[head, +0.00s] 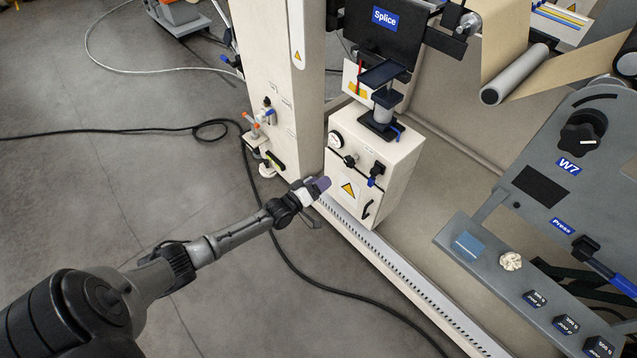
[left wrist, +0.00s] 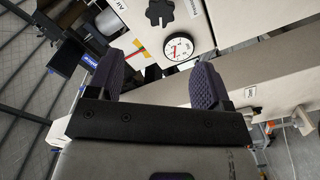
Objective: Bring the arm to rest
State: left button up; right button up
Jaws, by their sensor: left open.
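My left arm reaches in from the lower left in the head view. Its gripper (head: 316,188) is in front of the cream control box, near the box's lower left side. In the left wrist view the gripper (left wrist: 160,85) shows two purple padded fingers spread apart, with nothing between them. Beyond the fingers are a round gauge (left wrist: 179,47) and a black knob (left wrist: 160,12) on the box face. I cannot tell the exact gap to the box. My right gripper is not in view.
The cream control box (head: 397,165) stands beside a cream column (head: 283,80). A perforated rail (head: 410,283) runs along the floor. A black cable (head: 300,270) lies on the floor under my arm. A grey shelf (head: 490,268) holds a blue pad, a crumpled wad and several black blocks. Open floor (head: 130,180) lies left.

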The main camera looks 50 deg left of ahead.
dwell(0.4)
pick_arm(q)
jog(key=s+d+f+m+g, duration=0.2)
jog(key=d+f+m+g, duration=0.1)
jog(key=f+m+g, duration=0.4)
jog(key=s+d+r+m+g+p, duration=0.25)
jog(key=s+d+r, duration=0.25)
jog(key=s+r, duration=0.3)
jog(key=s+d+r+m+g+y+p, duration=0.1)
jog(key=s+d+r+p, duration=0.35)
jog(key=r, duration=0.45)
jog(key=s+d+r+m+g+p, duration=0.1)
jog(key=s+d+r+m+p, duration=0.15)
jog(key=s+d+r, duration=0.55)
jog(key=s+d+r+n+g+p, duration=0.1)
jog(key=s+r+g+p, duration=0.25)
jog(key=s+p, duration=0.6)
jog(key=w+p+v, duration=0.2)
jog(key=p+v, duration=1)
jog(key=w+a+r+p+v, duration=0.1)
jog(key=w+p+v, duration=0.2)
jog(key=p+v, duration=0.9)
jog(key=w+a+r+p+v, duration=0.1)
jog(key=w+p+v, duration=0.2)
jog(key=p+v, duration=0.9)
jog(key=shift+r+t+h, duration=0.2)
jog(key=shift+t+h, duration=0.1)
jog(key=shift+h, duration=0.1)
